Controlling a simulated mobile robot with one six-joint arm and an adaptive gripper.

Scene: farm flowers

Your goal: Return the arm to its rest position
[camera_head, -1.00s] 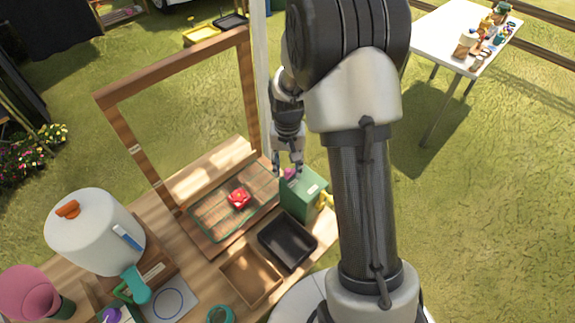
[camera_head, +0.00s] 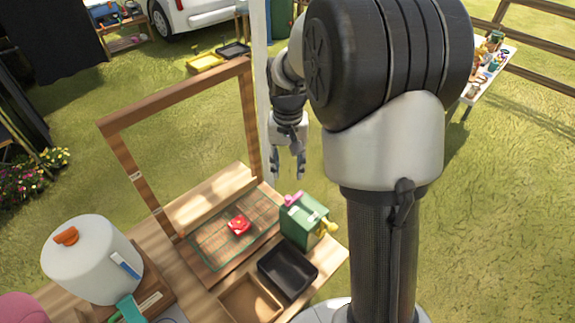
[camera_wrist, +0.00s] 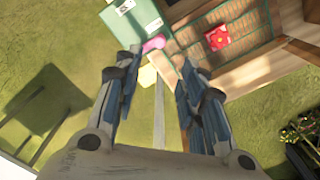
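My gripper (camera_head: 287,163) hangs in the air behind the wooden bench, to the left of my upper arm in the head view. Its two fingers are spread apart with nothing between them. In the wrist view my gripper (camera_wrist: 155,95) is also open and empty, above grass. The nearest things below it are a green box (camera_head: 304,222) with a pink piece (camera_head: 293,199) on top, near the bench's right corner. The green box also shows at the top of the wrist view (camera_wrist: 130,18).
A wooden frame (camera_head: 120,160) stands on the bench, with a red item (camera_head: 239,225) on a green-edged grid panel. A black tray (camera_head: 287,270) and a white dispenser (camera_head: 92,259) are in front. A white table (camera_head: 493,70) stands far right. Open grass lies behind the bench.

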